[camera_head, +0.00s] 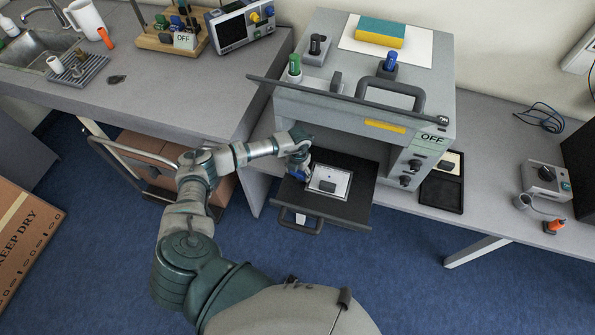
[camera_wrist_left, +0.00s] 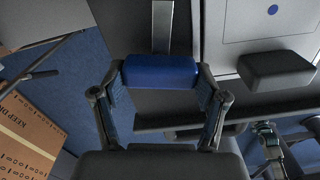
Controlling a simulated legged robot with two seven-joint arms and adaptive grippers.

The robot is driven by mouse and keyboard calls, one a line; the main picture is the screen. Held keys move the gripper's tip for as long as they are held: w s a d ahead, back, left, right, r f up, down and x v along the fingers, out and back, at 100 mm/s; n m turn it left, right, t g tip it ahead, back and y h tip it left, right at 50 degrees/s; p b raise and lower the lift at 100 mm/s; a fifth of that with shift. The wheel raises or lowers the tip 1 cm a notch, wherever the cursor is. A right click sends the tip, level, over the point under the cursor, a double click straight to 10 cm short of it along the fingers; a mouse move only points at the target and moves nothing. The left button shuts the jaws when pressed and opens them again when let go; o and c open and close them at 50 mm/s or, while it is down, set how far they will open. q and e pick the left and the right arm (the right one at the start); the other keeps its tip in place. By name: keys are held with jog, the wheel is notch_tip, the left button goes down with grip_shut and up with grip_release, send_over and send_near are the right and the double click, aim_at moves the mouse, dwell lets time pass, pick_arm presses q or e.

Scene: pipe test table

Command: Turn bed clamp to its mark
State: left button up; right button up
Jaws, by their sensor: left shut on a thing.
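My left gripper (camera_head: 300,173) reaches over the pulled-out black tray (camera_head: 327,206) of the grey machine. In the left wrist view the left gripper (camera_wrist_left: 158,88) is shut on the blue handle of the bed clamp (camera_wrist_left: 160,72), one finger at each end. A metal bar (camera_wrist_left: 162,28) runs from the handle away from the gripper. On the tray lies a white plate (camera_head: 330,182) with a dark grey block (camera_wrist_left: 276,71) and a blue dot. I cannot make out the clamp's mark.
The machine's lid (camera_head: 340,101) with its handle stands open above the tray. A black tray (camera_head: 442,190) and a grey box with a knob (camera_head: 546,178) are on the table to the right. A cart (camera_head: 150,165) with cardboard boxes stands left of the machine.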

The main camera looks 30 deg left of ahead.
aim_at(298, 172)
pick_arm(q)
jog(key=shift+w+d+r+n+p, duration=0.15)
jog(key=shift+n+p, duration=0.15)
jog(key=shift+n, duration=0.9)
jog(key=o, duration=1.1)
jog(key=shift+c, duration=0.2)
jog(key=shift+o, duration=0.5)
notch_tip(298, 172, up, 12)
